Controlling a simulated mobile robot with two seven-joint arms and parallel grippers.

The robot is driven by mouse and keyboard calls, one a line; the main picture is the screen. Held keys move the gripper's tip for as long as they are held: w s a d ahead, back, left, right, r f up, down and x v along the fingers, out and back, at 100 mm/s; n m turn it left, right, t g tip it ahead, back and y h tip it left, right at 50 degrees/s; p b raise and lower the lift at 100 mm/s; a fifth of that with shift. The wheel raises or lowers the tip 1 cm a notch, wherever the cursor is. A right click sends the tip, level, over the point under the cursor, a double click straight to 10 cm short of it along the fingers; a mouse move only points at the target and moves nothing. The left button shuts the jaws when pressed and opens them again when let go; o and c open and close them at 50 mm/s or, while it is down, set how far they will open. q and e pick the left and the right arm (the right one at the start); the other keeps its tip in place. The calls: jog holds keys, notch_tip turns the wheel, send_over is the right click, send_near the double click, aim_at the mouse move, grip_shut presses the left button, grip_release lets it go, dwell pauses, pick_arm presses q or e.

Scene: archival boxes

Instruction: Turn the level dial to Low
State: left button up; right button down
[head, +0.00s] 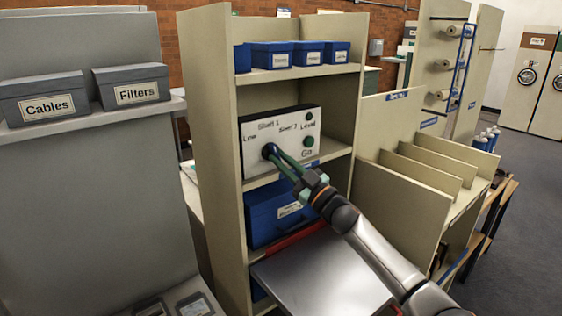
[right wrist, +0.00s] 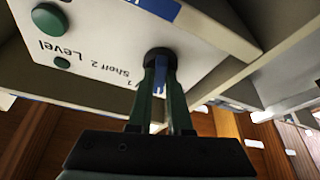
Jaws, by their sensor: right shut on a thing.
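The control panel (head: 285,128) is a white-faced box on the middle shelf, with labels Low, Shelf 1, Shelf 2, Level and Go. The level dial (head: 268,150) is a dark round knob at the panel's lower left, largely hidden by my fingers. My right gripper (head: 273,154) reaches in from the lower right, its green fingers shut on the dial. The right wrist view shows the dial's dark base (right wrist: 160,53) and a blue part between the two fingers (right wrist: 160,85). I cannot tell which label the dial points to. My left gripper is not in view.
Two green buttons, upper (head: 309,115) and lower (head: 309,141), sit on the panel's right. Blue bins (head: 271,54) stand on the shelf above, and a larger blue box (head: 268,218) below. A grey metal surface (head: 318,275) lies beneath my right arm.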

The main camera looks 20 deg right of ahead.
jog(key=n+g, duration=0.1)
jog(key=n, duration=0.1)
jog(key=n+g+y, duration=0.1)
jog(key=n, duration=0.2)
jog(key=n+g+y+p, duration=0.1)
jog(key=n, duration=0.1)
jog(key=shift+w+d+r+n, duration=0.15)
jog(key=shift+d+n, duration=0.1)
jog(key=shift+n, duration=0.15)
jog(key=c, duration=0.8)
grip_release()
jog(key=shift+c, duration=0.2)
jog(key=b+v, duration=0.2)
jog(key=v, duration=1)
jog(key=shift+s+d, duration=0.2)
jog(key=shift+s, duration=0.05)
